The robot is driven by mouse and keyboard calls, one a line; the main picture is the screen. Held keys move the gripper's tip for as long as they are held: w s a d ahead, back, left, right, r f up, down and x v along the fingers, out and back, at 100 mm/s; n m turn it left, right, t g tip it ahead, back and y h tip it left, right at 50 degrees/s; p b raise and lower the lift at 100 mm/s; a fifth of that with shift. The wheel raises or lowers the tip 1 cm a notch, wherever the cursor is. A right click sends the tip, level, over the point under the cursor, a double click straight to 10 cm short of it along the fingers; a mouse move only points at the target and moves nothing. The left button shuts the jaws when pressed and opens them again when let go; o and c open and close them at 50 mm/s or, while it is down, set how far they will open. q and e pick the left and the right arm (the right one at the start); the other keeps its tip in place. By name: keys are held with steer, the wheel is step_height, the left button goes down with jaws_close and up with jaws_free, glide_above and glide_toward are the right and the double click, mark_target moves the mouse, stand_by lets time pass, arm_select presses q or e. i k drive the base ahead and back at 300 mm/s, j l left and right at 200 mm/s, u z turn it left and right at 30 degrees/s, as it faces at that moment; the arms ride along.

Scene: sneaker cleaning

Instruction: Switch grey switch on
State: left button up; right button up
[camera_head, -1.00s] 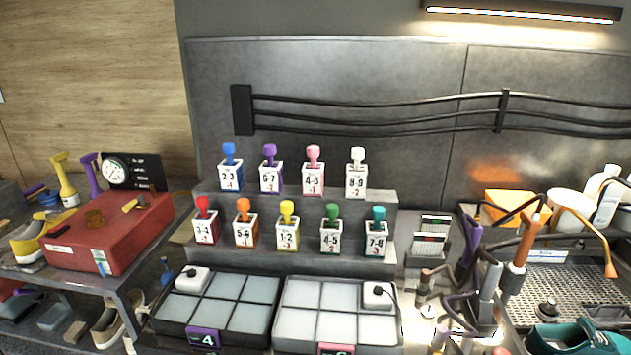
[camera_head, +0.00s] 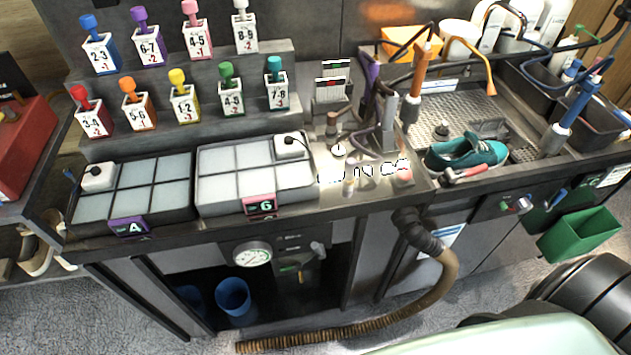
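A dark control panel (camera_head: 290,262) sits under the counter front, with a round white gauge (camera_head: 251,254) at its left. A small grey lever-like switch (camera_head: 318,249) sticks out at the panel's upper right; its labels are too small to read. I cannot tell the on or off position of any of these. Neither of my grippers is in view.
Trays A (camera_head: 128,228) and G (camera_head: 260,206) lie on the counter. Numbered bottles stand on steps behind. A teal sneaker (camera_head: 467,152) is at the sink. A ribbed brown hose (camera_head: 440,290) hangs to the floor. A blue bin (camera_head: 233,297) and a green bin (camera_head: 580,234) are below.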

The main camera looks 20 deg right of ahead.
mark_target(318, 248)
steer(key=z, duration=0.75)
steer(key=l+u, duration=0.4)
steer(key=j, duration=0.1)
